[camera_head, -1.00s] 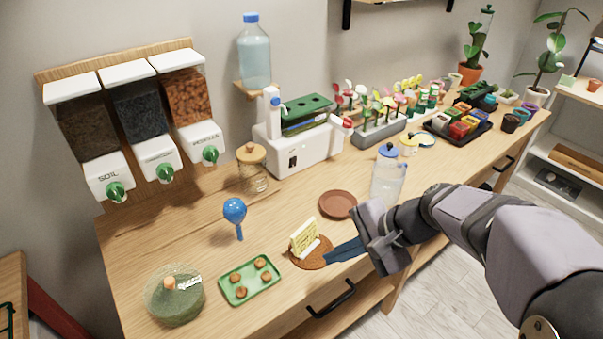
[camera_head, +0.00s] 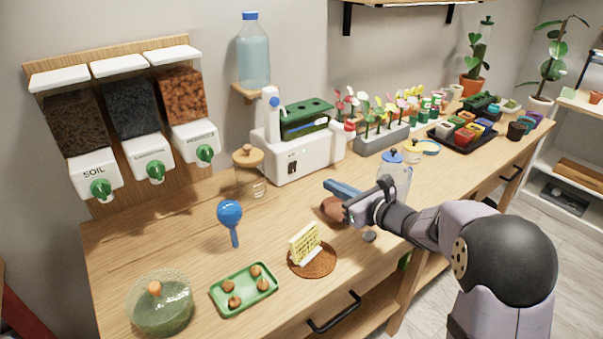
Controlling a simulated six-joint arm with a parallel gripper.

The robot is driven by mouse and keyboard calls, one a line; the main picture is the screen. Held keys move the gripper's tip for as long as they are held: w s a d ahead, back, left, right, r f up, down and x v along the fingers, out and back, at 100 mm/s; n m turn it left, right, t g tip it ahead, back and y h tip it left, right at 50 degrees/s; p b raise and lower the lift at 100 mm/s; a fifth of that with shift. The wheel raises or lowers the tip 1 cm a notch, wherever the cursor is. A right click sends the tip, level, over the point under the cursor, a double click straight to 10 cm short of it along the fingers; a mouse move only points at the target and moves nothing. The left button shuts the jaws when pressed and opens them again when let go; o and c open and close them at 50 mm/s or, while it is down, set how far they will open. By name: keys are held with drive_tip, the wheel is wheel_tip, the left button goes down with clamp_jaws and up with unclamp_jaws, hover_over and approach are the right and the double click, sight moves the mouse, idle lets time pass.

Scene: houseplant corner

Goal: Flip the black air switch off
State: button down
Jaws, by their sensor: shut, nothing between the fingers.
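The black switch (camera_head: 292,168) is a small dark rocker on the front face of the white machine (camera_head: 325,152). The machine stands at the back of the bench with a green-topped tank on it. Whether the rocker is on or off is too small to tell. My gripper (camera_head: 330,185) is shut and empty, its blue fingers pointing left toward the machine. It is in front of the machine and to the right of the switch, apart from it. The switch is not covered by my arm.
A brown saucer (camera_head: 332,212) is partly hidden under my gripper. A clear blue-lidded jar (camera_head: 394,178) stands close behind my wrist. A cork-lidded glass jar (camera_head: 249,178) is left of the switch. A note on a cork mat (camera_head: 312,268) lies in front; bare wood lies between.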

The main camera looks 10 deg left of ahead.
drive_tip(key=shift+s+f, duration=0.1)
drive_tip(key=shift+f, duration=0.35)
drive_tip(key=shift+a, duration=0.15)
drive_tip(key=p, duration=0.3)
approach(294, 166)
drive_tip(key=x, duration=0.4)
drive_tip(key=shift+a+f, duration=0.1)
drive_tip(key=shift+f, duration=0.05)
drive_tip(key=shift+p+x, duration=0.45)
drive_tip(key=shift+x, duration=0.45)
drive_tip(key=shift+r, duration=0.2)
drive_tip(key=shift+a+b, duration=0.1)
drive_tip(key=shift+b, duration=0.25)
